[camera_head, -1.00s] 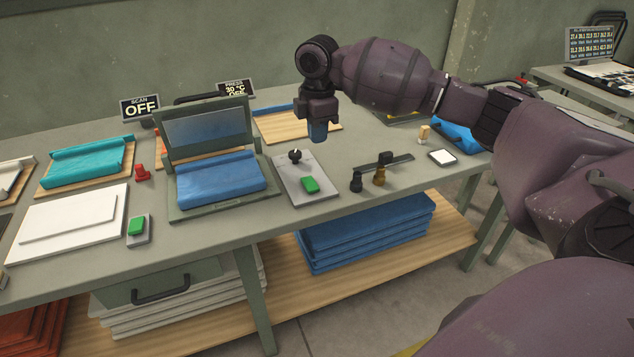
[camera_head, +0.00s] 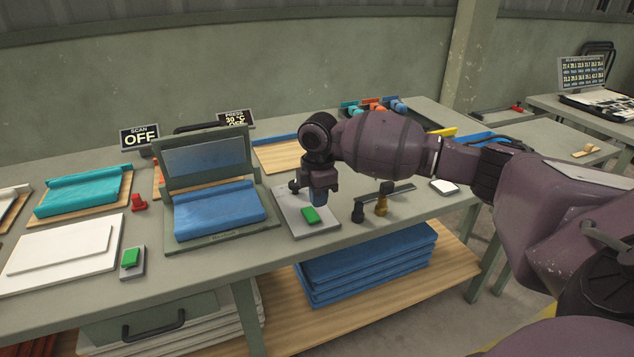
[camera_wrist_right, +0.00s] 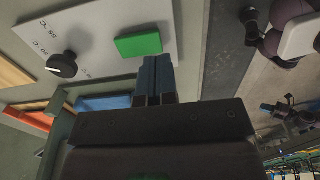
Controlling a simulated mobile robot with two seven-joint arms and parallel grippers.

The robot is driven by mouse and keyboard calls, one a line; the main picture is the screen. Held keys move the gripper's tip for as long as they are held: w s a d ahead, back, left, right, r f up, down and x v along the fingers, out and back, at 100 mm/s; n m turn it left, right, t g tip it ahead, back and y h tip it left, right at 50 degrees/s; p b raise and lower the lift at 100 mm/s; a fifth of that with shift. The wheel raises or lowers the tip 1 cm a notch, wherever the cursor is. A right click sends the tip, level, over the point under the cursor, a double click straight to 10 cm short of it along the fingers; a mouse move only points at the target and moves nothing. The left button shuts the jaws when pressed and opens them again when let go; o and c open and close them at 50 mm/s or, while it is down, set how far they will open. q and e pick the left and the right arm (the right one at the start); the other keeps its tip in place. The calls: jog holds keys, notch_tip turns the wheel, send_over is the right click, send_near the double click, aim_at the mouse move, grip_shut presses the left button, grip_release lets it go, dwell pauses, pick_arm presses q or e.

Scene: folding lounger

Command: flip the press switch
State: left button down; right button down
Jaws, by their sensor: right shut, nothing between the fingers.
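The press switch is a green rocker (camera_head: 311,215) on a light grey control plate (camera_head: 290,206), to the right of the open press (camera_head: 222,212) with blue cloth on it. In the wrist view the green switch (camera_wrist_right: 138,44) lies just beyond the fingertips. My right gripper (camera_head: 318,200) is shut and empty, pointing down just above and behind the switch; I cannot tell if it touches. In the wrist view its blue fingers (camera_wrist_right: 156,70) are together. A black knob (camera_head: 294,187) sits on the same plate. The press sign (camera_head: 235,119) reads 30 °C and OFF.
Blue folded cloths (camera_head: 365,262) lie on the lower shelf.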

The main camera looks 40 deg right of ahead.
aim_at(318, 220)
notch_tip(318, 220, down, 5)
jog(key=shift+r+b, duration=0.2)
jog(key=shift+b, duration=0.15)
pick_arm(q)
jog(key=shift+w, duration=0.4)
jog(key=shift+s+f, duration=0.1)
jog(key=shift+s, duration=0.1)
pick_arm(e)
jog(key=shift+f, duration=0.15)
jog(key=shift+r+p, duration=0.55)
jog(key=shift+r, duration=0.25)
pick_arm(q)
jog(key=shift+w+d+r, duration=0.1)
jog(key=shift+w+r, duration=0.2)
jog(key=shift+r, duration=0.25)
jog(key=shift+w+r, duration=0.25)
jog(key=shift+r, duration=0.3)
jog(key=shift+s+f, duration=0.1)
jog(key=shift+s, duration=0.1)
